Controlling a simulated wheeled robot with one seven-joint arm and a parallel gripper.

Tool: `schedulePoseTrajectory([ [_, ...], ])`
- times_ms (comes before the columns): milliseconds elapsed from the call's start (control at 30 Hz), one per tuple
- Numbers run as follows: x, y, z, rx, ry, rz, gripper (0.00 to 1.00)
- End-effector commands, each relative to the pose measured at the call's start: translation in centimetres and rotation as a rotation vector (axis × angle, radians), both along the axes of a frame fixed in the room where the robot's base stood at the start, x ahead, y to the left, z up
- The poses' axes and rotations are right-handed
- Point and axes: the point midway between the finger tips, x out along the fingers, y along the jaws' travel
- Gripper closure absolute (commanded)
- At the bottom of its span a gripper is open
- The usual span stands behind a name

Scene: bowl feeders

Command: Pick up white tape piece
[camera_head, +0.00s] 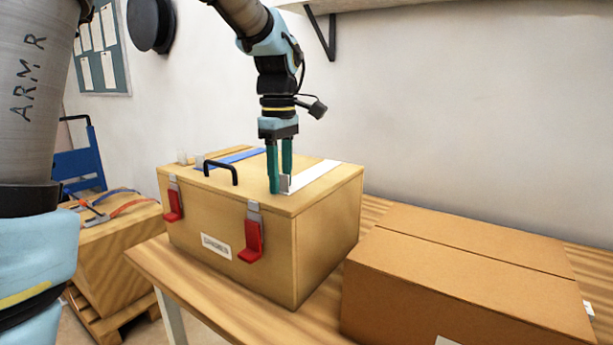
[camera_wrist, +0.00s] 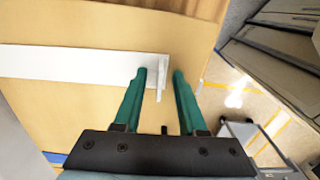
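The white tape piece (camera_head: 314,177) lies flat as a strip along the right part of the top of a wooden box (camera_head: 325,235). In the wrist view the tape (camera_wrist: 80,62) runs in from the left, and its right end has a small raised tab (camera_wrist: 161,76). My gripper (camera_head: 280,188) points down over the near end of the tape, with green fingers. In the wrist view my gripper (camera_wrist: 159,72) is open, with the tab between its fingertips and gaps at both sides. Whether the fingertips touch the lid cannot be told.
The box has a black handle (camera_head: 222,168), red latches (camera_head: 249,238) and a blue strip (camera_head: 236,157) on its lid. A cardboard box (camera_head: 460,285) stands to the right on the wooden table (camera_head: 190,288). A wall is behind.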

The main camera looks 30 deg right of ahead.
Motion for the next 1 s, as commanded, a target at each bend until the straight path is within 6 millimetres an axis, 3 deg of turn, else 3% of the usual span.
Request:
schedulePoseTrajectory([
  [67, 0.01, 0.01, 0.02, 0.000, 0.000, 0.000, 0.69],
  [333, 0.00, 0.01, 0.04, 0.000, 0.000, 0.000, 0.99],
  [1000, 0.01, 0.00, 0.21, -0.001, -0.001, 0.000, 1.00],
])
